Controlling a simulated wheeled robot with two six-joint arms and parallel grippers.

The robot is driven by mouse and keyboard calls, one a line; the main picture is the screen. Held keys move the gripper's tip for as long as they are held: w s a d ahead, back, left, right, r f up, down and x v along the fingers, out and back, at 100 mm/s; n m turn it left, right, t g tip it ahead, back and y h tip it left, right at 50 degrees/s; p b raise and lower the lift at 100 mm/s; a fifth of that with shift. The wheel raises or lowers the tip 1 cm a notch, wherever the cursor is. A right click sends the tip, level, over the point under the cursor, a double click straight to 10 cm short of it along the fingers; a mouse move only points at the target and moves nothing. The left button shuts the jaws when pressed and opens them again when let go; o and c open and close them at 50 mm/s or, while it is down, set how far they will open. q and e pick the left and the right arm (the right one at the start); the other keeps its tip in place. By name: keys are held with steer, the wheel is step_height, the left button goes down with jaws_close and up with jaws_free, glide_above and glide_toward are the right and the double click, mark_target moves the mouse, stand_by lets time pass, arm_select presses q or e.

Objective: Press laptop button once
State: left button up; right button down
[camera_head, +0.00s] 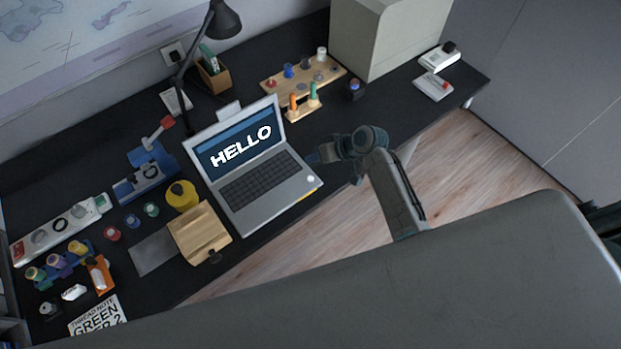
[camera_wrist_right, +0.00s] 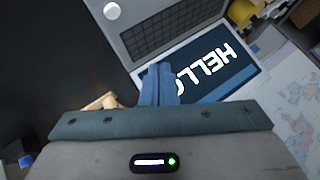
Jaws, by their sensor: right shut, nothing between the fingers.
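The open grey laptop (camera_head: 262,192) stands on the dark desk, its lit screen reading HELLO. A round white button (camera_head: 310,181) sits at the right front corner of its keyboard deck. My right gripper (camera_head: 316,157) is shut and empty, to the right of the laptop and apart from the button. In the right wrist view the shut fingers (camera_wrist_right: 158,85) overlap the laptop screen (camera_wrist_right: 215,75), and the white button (camera_wrist_right: 112,11) shows at the top edge. My left gripper is not in view.
A wooden peg board (camera_head: 303,78) and a small dark blue-topped item (camera_head: 354,90) stand behind my right gripper. A black lamp (camera_head: 222,22) stands behind the laptop. A wooden box (camera_head: 200,232) and yellow tape (camera_head: 181,195) lie left of it. Bare desk shows beside the gripper.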

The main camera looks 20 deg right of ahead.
steer(key=b, duration=0.6)
glide_above(311, 179)
steer(key=f, duration=0.4)
steer(key=d+f, duration=0.1)
steer(key=f, duration=0.2)
steer(key=shift+s+f, duration=0.1)
steer(key=shift+s, duration=0.15)
steer(key=shift+f, duration=0.4)
stand_by(0.6)
steer(key=shift+f, duration=0.4)
steer(key=shift+f+b, duration=0.35)
steer(key=shift+f, duration=0.05)
stand_by(0.5)
stand_by(0.3)
steer(key=shift+r+p, duration=0.8)
